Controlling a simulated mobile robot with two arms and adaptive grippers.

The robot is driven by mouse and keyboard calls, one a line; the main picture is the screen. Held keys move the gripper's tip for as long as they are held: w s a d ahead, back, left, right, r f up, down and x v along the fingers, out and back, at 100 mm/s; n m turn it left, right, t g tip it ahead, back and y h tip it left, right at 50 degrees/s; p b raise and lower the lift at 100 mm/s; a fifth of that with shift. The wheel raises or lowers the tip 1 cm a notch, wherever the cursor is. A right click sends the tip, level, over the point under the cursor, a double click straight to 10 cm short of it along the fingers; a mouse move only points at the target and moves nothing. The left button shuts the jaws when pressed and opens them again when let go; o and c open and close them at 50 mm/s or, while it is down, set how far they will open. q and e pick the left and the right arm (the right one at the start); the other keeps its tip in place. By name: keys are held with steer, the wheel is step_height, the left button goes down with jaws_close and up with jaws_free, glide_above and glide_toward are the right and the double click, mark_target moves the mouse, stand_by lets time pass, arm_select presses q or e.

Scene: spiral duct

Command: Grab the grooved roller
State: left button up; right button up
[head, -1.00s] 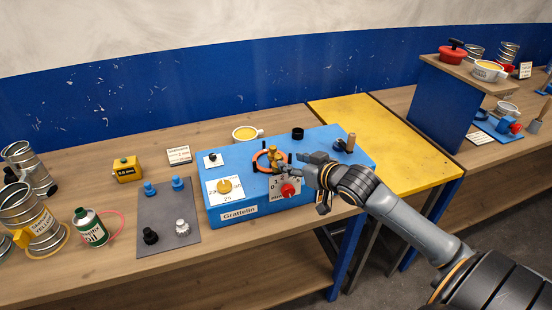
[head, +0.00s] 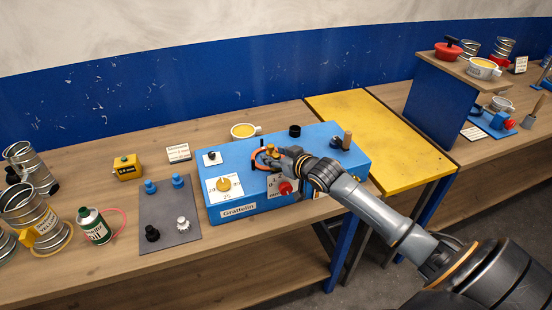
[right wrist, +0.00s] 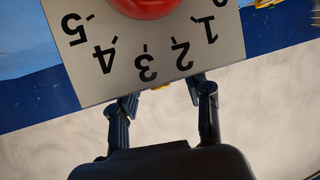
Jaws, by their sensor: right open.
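A pale ridged piece (head: 183,226), which looks like the grooved roller, stands on the grey mat (head: 168,208) left of the blue box. A black piece (head: 152,234) and two blue pieces (head: 177,181) share the mat; their grooves are too small to make out. My right gripper (head: 264,158) is over the blue box (head: 305,157), near an orange ring (head: 258,164), well right of the mat. My left gripper is not in view.
The box carries a red knob (head: 285,188), a yellow knob (head: 224,185) and upright pegs. A green can (head: 94,226) and metal ducts (head: 35,215) stand left of the mat. A yellow tabletop (head: 375,135) on the right is clear. The bench's front edge is mostly free.

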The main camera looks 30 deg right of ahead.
jaws_close()
steer(key=shift+r, duration=0.15)
